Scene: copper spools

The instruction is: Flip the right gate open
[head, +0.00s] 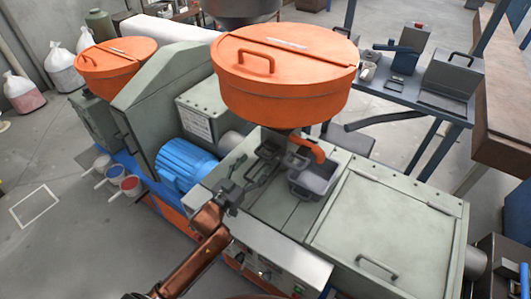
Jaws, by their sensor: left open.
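My left gripper (252,176) reaches in from the lower left over the grey machine top. It is open and empty, just left of a small grey bin (312,188). An orange curved piece (307,148), like a lever or spout, sits under the large orange hopper (284,85), right of the gripper and apart from it. A flat grey panel (385,225) with a dark bar handle (378,267) lies closed on the machine's right part. I cannot tell which part is the right gate. The area under the hopper is partly hidden by dark parts. My right gripper is not in view.
A second orange hopper (115,62) and a blue motor (188,163) stand to the left. The large hopper overhangs the work area. A blue-framed bench (400,95) with grey boxes stands at the back right.

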